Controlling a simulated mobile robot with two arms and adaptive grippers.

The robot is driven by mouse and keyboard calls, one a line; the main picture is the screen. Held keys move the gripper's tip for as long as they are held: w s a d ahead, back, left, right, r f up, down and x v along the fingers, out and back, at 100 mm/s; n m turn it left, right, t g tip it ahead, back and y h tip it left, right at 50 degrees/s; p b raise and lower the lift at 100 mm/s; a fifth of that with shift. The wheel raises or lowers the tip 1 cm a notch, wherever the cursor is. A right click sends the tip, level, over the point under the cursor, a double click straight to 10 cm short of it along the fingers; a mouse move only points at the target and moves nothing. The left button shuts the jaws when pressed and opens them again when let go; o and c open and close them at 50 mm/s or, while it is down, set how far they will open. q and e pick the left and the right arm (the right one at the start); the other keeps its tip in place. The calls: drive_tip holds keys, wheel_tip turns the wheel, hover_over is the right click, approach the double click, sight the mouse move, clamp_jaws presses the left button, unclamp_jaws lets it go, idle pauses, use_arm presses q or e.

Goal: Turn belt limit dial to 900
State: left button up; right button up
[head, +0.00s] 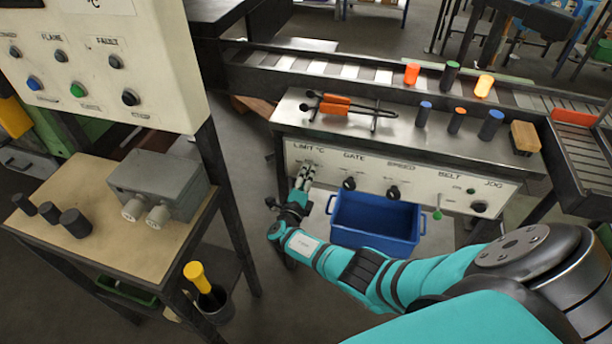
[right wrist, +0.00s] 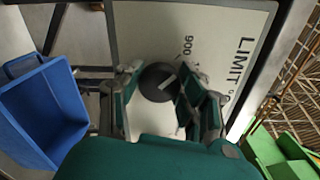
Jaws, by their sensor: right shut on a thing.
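The limit dial is a round dark knob (right wrist: 157,82) with a short white mark, on a pale panel (right wrist: 138,35) lettered "LIMIT °C". A printed "900" (right wrist: 188,46) stands beside the knob in the right wrist view. The white mark slants; I cannot tell exactly which number it points to. My right gripper (right wrist: 160,98) is shut on the knob, one finger on each side. In the head view, my right gripper (head: 304,178) reaches the left end of the belt console's front panel (head: 375,165) and hides the knob. My left gripper is not in view.
A blue bin (head: 375,222) sits below the panel, close to my right arm. Gate (head: 348,183) and speed (head: 393,192) knobs are to the right. A furnace cabinet (head: 150,75) stands at left.

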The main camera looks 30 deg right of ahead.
idle(0.3)
drive_tip(key=o, duration=1.2)
drive_tip(key=shift+v, duration=5.95)
drive_tip(key=s+f+m+g+y, duration=0.4)
drive_tip(key=s+f+m, duration=0.4)
drive_tip(key=s+f, duration=0.45)
drive_tip(key=s+f+m+g+y, duration=0.4)
drive_tip(key=s+f+m, duration=0.5)
drive_tip(key=f, duration=0.7)
drive_tip(key=s+a+f+m+g+y, duration=0.1)
drive_tip(key=s+f+m+y, duration=0.1)
drive_tip(key=s+m, duration=0.4)
drive_tip(key=s+a+f+m+y, duration=0.1)
drive_tip(key=s+a+f+m, duration=0.1)
drive_tip(key=s+m, duration=0.5)
drive_tip(key=s+a+f+m+g+y, duration=0.1)
drive_tip(key=s+a+f+m+y, duration=0.1)
drive_tip(key=s+f+m, duration=0.2)
drive_tip(key=shift+s+a+f+m+g+y, duration=0.15)
drive_tip(key=shift+s+m, duration=0.6)
drive_tip(key=shift+s, duration=0.8)
drive_tip(key=shift+s+r+m+g+y, duration=0.15)
drive_tip(key=shift+s+m, duration=0.6)
drive_tip(key=shift+s, duration=0.8)
drive_tip(key=shift+s+f+m, duration=0.15)
drive_tip(key=shift+s+m, duration=0.3)
drive_tip(key=shift+m, duration=0.45)
drive_tip(key=shift+c, duration=0.3)
